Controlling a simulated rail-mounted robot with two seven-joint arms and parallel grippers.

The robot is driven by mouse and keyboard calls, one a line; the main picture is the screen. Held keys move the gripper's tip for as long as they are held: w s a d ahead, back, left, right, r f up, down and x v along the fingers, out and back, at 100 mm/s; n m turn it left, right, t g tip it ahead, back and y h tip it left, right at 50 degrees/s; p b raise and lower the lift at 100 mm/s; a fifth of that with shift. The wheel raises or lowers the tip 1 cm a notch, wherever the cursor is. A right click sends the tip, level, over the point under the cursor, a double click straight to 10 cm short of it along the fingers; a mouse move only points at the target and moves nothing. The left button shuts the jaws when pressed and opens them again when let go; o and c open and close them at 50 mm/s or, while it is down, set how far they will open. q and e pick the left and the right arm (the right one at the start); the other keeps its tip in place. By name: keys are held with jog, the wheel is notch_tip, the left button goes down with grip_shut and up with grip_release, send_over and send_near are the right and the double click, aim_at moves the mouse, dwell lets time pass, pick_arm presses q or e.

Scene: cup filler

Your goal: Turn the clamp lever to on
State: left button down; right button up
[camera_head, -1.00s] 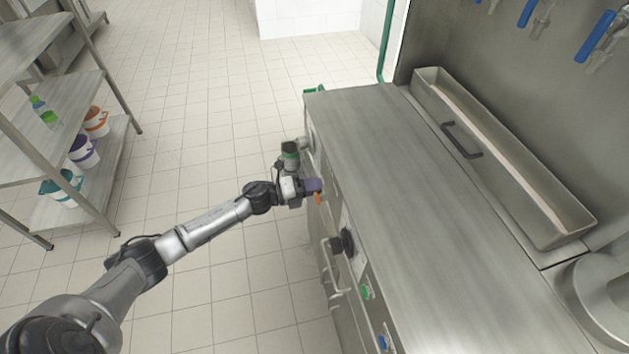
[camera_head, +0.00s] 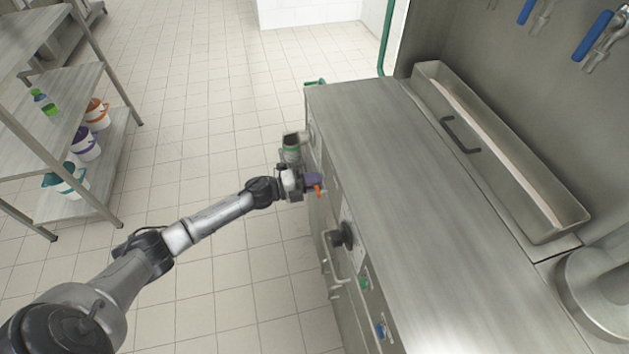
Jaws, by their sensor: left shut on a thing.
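My left gripper (camera_head: 314,186), with purple and orange at its tip, is at the upper front face of the steel counter (camera_head: 400,150), near its far end. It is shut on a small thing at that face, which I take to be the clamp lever. The fingers hide most of it, so I cannot tell its position. A black round knob (camera_head: 341,235) sits on the same front face, nearer to me than the gripper. My right gripper is not in view.
Green (camera_head: 363,283) and blue (camera_head: 380,330) controls and a handle (camera_head: 328,262) line the counter front. A long trough (camera_head: 445,110) stands at the counter's back. A shelf (camera_head: 60,130) with buckets is at the left. Tiled floor between is clear.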

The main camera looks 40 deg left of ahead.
pick_arm(q)
jog(key=c, duration=1.1)
grip_release()
jog(key=shift+s+a, duration=0.1)
jog(key=p+v, duration=0.1)
jog(key=v, duration=1.2)
jog(key=shift+s+p, duration=0.25)
jog(key=shift+p, duration=0.15)
jog(key=shift+a, duration=0.1)
